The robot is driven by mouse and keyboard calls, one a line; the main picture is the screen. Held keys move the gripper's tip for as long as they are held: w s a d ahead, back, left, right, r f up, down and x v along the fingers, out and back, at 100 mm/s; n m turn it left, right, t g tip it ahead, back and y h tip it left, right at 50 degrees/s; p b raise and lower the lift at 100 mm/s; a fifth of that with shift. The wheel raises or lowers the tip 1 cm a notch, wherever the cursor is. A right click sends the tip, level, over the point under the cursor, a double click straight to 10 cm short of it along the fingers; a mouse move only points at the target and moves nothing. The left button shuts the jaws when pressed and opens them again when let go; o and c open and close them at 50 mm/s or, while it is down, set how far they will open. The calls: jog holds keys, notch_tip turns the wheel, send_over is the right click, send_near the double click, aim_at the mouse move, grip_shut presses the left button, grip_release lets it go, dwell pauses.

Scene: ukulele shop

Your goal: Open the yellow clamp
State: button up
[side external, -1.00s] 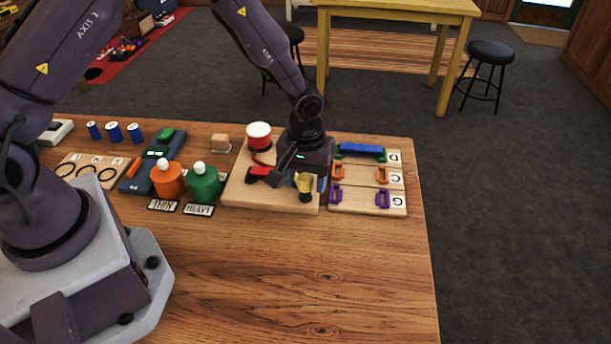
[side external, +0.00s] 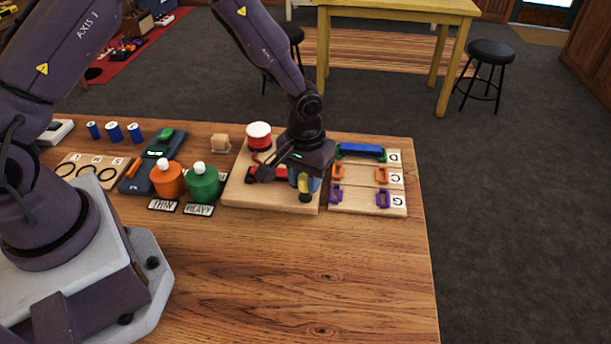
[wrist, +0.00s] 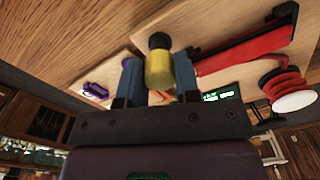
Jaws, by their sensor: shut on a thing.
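The yellow piece of the clamp (side external: 305,183) is at the front right of a wooden board (side external: 240,198), with a dark round end facing the table front. In the wrist view this yellow piece (wrist: 158,72) sits between the two blue fingers of my gripper (wrist: 158,80), which press on it from both sides. My gripper (side external: 305,180) also shows in the side view, low over the board, partly hiding the clamp. A red bar (wrist: 240,52) with dark parts lies beside the yellow piece. How far the clamp's jaw is open is hidden.
A red spool with a white top (side external: 258,135) stands behind on the board. Orange (side external: 166,180) and green (side external: 204,184) bottles stand to the left. A rack with blue, orange and purple pieces (side external: 367,204) is close on the right. The front of the table is clear.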

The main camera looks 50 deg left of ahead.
aim_at(306, 176)
jog(key=m, duration=1.3)
jog(key=shift+m, duration=0.4)
dwell(0.3)
jog(key=o, duration=0.9)
notch_tip(306, 176, up, 13)
jog(key=shift+r, duration=0.1)
